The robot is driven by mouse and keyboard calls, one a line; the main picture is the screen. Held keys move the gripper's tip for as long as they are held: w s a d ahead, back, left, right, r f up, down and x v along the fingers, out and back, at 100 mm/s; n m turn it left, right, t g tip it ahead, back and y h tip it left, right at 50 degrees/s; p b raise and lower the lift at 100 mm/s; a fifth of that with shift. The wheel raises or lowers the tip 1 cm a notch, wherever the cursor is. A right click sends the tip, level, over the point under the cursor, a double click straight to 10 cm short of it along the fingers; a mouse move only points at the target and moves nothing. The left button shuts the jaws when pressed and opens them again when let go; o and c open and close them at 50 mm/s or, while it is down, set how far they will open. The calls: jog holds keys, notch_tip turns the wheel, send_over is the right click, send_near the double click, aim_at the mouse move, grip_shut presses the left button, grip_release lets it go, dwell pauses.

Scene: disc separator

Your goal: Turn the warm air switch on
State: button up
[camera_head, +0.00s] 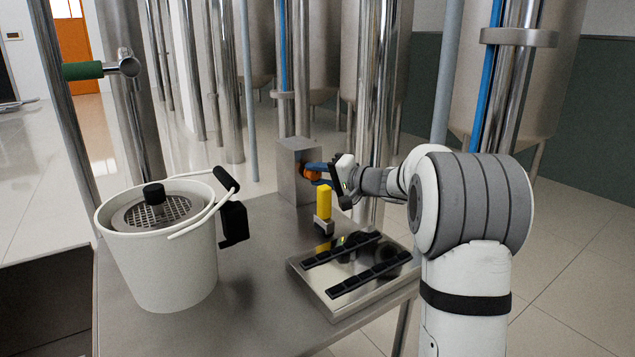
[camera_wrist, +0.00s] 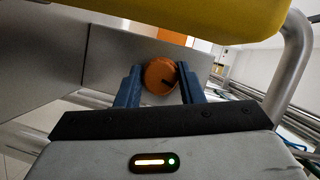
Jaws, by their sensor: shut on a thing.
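The warm air switch looks to be the round orange knob (camera_head: 309,174) on the front of a grey metal box (camera_head: 291,166) at the back of the steel table. In the wrist view the knob (camera_wrist: 156,76) sits between my two blue fingers, with a short dark mark toward its lower right. My gripper (camera_wrist: 159,70) is shut on the knob, one finger at each side. In the head view my gripper (camera_head: 316,169) reaches the knob from the right. No label on the box can be read.
A yellow-handled tool (camera_head: 323,202) stands upright just in front of the box, close below my gripper. A tray with black bars (camera_head: 338,315) lies at the table's front right. A white bucket (camera_head: 170,275) stands at left. Steel posts and tanks stand behind.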

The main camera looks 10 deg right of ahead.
jog(key=m+b, duration=0.2)
jog(key=m+y, duration=0.1)
jog(key=m, duration=0.1)
jog(key=shift+f+t+b, duration=0.25)
jog(key=shift+t+b, duration=0.15)
jog(key=shift+r+m+t+y+b, duration=0.1)
jog(key=shift+m+t+y+b, duration=0.25)
jog(key=shift+m, duration=0.8)
jog(key=shift+m+t+y+b, duration=0.15)
jog(key=shift+m+t+b, duration=0.25)
jog(key=shift+m, duration=0.75)
jog(key=o, duration=1)
